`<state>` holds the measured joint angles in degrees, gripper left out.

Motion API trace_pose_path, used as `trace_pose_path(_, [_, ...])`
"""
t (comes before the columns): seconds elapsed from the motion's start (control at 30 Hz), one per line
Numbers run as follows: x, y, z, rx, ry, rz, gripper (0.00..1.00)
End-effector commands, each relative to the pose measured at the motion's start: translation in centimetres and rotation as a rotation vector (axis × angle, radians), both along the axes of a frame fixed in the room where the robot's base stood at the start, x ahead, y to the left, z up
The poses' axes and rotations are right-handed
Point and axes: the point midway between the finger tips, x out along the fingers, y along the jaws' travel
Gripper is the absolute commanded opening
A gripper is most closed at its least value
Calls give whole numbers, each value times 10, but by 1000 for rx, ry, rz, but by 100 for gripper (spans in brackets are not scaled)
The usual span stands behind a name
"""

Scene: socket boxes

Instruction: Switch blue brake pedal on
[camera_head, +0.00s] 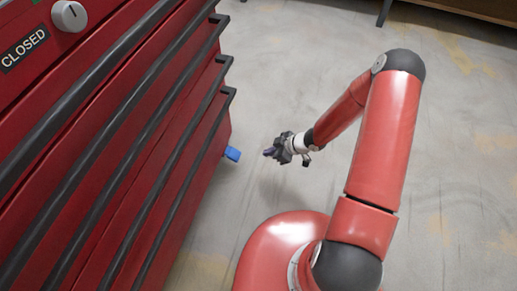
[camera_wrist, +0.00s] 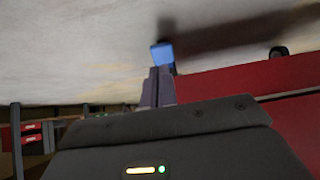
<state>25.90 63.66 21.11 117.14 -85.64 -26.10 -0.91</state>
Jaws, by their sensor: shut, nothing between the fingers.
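The blue brake pedal (camera_head: 232,154) sticks out low from the right side of the red cabinet in the head view. In the wrist view the blue pedal (camera_wrist: 162,54) lies just beyond my fingertips. My gripper (camera_head: 270,153) is right of the pedal in the head view, with a small gap between them. In the wrist view my gripper (camera_wrist: 157,72) has its fingers together with nothing between them. Its fingertips overlap the pedal's lower edge there, and I cannot tell whether they touch it. The pedal's mount on the cabinet is hidden.
The red tool cabinet (camera_head: 60,110) with long black drawer handles fills the left of the head view. It has a white knob (camera_head: 69,16) and a CLOSED label (camera_head: 24,48). A dark wheel (camera_wrist: 278,52) shows in the wrist view. The grey floor (camera_head: 285,60) beyond my arm is clear.

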Motion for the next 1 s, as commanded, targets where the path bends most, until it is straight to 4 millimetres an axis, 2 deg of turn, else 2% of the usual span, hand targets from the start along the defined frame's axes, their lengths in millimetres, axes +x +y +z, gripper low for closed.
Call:
trace_pose_path(0.2, [-7,-17,4,0,1,1,0])
trace_pose_path(0.8, [-6,-18,5,-2,-1,0,0])
trace_pose_path(0.93, [3,-29,19,-59,-11,-25,0])
trace_pose_path(1.0, [14,-42,37,-128,-22,-63,0])
